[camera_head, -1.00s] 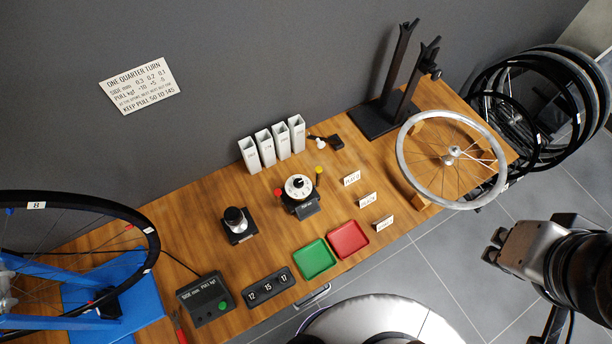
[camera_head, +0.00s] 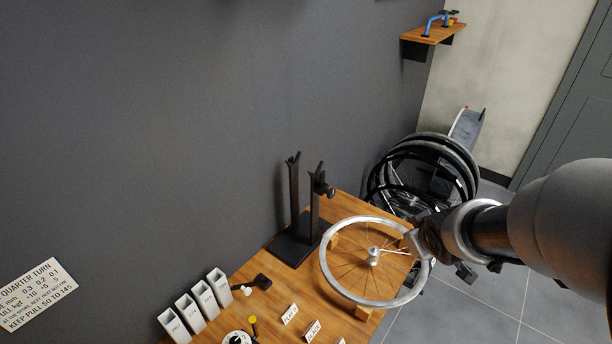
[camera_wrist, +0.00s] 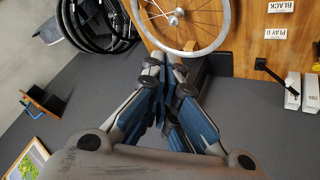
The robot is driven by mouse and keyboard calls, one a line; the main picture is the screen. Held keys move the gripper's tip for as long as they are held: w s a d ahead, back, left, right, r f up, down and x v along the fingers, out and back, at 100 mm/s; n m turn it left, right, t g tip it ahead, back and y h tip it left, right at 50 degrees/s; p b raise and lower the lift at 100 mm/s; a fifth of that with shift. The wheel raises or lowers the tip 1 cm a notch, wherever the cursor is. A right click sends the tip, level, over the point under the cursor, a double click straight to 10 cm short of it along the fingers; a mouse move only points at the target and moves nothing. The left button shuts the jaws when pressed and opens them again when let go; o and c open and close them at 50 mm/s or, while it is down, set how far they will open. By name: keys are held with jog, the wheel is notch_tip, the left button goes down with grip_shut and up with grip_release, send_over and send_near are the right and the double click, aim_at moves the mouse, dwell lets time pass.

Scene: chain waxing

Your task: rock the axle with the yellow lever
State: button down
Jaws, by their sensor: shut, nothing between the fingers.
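A small yellow knob (camera_head: 252,320), perhaps the yellow lever's end, shows beside the white dial (camera_head: 238,338) at the bottom edge of the head view. The rest of that device is cut off. A spoked wheel with a silver rim (camera_head: 327,266) lies flat at the bench's right end, its hub and axle (camera_head: 373,257) in the middle. The wheel also shows at the top of the wrist view (camera_wrist: 225,30). My gripper (camera_wrist: 164,64) is shut and empty, its tips near the rim in that picture. I cannot tell its distance from the rim.
A black two-post stand (camera_head: 292,246) rises behind the wheel. Several white boxes (camera_head: 204,299) and label cards (camera_head: 289,314) stand on the wooden bench (camera_head: 263,294). Black wheels (camera_head: 425,170) hang or stand beyond its right end. A small shelf (camera_head: 433,34) is on the far wall.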

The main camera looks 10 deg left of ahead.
jog(key=w+a+f+n+y, duration=0.25)
jog(key=a+f, duration=0.35)
jog(key=f, duration=0.4)
jog(key=w+a+f+n+y, duration=0.2)
jog(key=a+f+n+y, duration=0.15)
jog(key=a+f, duration=0.45)
jog(key=s+a+f+g+y+p, duration=0.1)
jog(key=s+a+f+y, duration=0.3)
jog(key=s+f, duration=0.3)
jog(key=s+a+f+n+g+y, duration=0.1)
jog(key=s+a+f+y, duration=0.3)
jog(key=s, duration=0.5)
notch_tip(320, 180, down, 3)
jog(key=shift+s+a+r+g+p, duration=0.15)
jog(key=shift+s+a+g+p, duration=0.25)
jog(key=shift+a+g, duration=0.15)
jog(key=b, duration=0.4)
send_over(254, 328)
jog(key=d, duration=0.3)
jog(key=f, duration=0.3)
jog(key=shift+s+d+f, duration=0.15)
jog(key=shift+s+f, duration=0.1)
jog(key=shift+f, duration=0.15)
